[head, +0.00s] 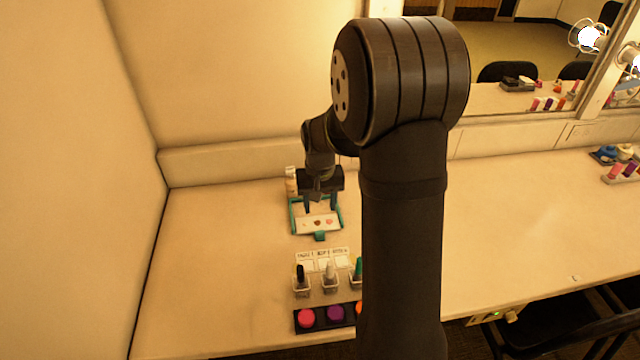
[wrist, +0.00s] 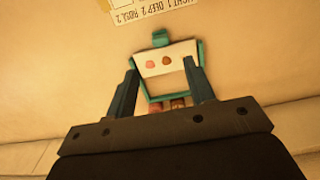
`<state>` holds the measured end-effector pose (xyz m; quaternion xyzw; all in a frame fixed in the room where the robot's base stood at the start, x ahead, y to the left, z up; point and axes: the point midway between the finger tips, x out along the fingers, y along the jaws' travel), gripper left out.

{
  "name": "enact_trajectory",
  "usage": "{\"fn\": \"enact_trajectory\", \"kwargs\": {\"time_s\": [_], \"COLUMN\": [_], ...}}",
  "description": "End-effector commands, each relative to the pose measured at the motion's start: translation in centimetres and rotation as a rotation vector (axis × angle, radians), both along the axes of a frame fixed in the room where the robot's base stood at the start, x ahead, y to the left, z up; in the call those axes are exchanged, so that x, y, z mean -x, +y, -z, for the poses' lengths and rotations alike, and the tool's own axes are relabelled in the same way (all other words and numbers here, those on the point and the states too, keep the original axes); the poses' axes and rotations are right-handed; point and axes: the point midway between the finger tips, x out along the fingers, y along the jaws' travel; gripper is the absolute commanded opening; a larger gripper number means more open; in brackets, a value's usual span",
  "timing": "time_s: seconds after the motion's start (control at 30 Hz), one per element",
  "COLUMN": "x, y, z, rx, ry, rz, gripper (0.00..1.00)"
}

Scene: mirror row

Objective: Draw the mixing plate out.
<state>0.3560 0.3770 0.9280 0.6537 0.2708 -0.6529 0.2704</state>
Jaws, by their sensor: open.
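The mixing plate (head: 311,228) is a white plate with small coloured dabs, in a teal frame (head: 293,217) on the counter. A teal tab (head: 320,237) stands out at its front edge. In the wrist view the plate (wrist: 181,57) shows two dabs, with the tab (wrist: 160,38) above it. My gripper (head: 320,208) is open over the frame, pointing down. In the wrist view my gripper's fingers (wrist: 160,62) stand apart on either side of the plate's middle, with nothing held. I cannot tell whether they touch the frame.
A label card (head: 320,258) lies in front of the frame, reading roughly light, deep, rose in the wrist view. A wall rises left. The counter's right side is mostly clear.

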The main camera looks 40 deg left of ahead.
Motion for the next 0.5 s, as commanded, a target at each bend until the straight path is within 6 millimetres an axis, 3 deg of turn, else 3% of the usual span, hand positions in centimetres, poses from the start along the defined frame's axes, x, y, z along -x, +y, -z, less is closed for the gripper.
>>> {"fn": "enact_trajectory", "kwargs": {"time_s": [0.2, 0.5], "x": [0.0, 0.0], "y": [0.0, 0.0], "z": [-4.6, -7.0], "rx": [-0.002, 0.000], "ry": [-0.002, 0.000], "rz": [0.000, 0.000], "gripper": [0.49, 0.49]}}
